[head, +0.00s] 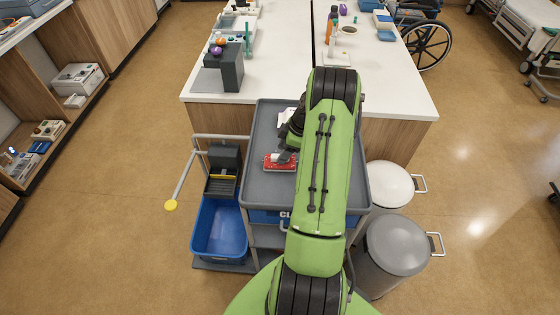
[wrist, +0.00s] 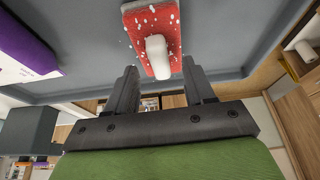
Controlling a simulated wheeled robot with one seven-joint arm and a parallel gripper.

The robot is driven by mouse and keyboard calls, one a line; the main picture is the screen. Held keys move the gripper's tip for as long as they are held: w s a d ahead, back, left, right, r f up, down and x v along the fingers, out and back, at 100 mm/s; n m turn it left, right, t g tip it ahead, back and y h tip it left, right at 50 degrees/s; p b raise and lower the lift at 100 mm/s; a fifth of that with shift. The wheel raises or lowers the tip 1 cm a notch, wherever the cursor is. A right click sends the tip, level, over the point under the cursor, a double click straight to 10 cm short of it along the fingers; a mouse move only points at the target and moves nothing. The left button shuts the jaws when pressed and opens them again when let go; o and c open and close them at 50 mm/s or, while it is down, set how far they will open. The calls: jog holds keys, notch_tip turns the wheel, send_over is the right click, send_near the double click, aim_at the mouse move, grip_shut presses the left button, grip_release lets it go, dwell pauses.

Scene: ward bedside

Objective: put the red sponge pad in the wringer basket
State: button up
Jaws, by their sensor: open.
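The red sponge pad (head: 271,167) lies on the grey cart top (head: 262,188), near its left edge. The wrist view shows the pad (wrist: 138,24) red with white specks, with a white knob-like grip (wrist: 157,58) in its middle. My gripper (wrist: 160,68) is open and empty, its fingertips on either side of the grip in the picture. I cannot tell whether they touch it. In the head view my arm partly covers the gripper and cart. The wringer basket (head: 221,184), dark with a yellow bar, sits over the back of the blue bucket (head: 220,230), left of the cart.
A purple and white box (wrist: 28,48) lies on the cart near the pad. A metal frame with a yellow-ended handle (head: 171,205) rises beside the wringer. Two lidded bins (head: 395,246) stand right of the cart. A white-topped counter (head: 385,95) lies behind it.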

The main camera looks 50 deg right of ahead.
jog(key=shift+w+a+f, duration=0.1)
jog(key=shift+f, duration=0.25)
grip_shut()
notch_tip(320, 180, up, 10)
dwell(0.5)
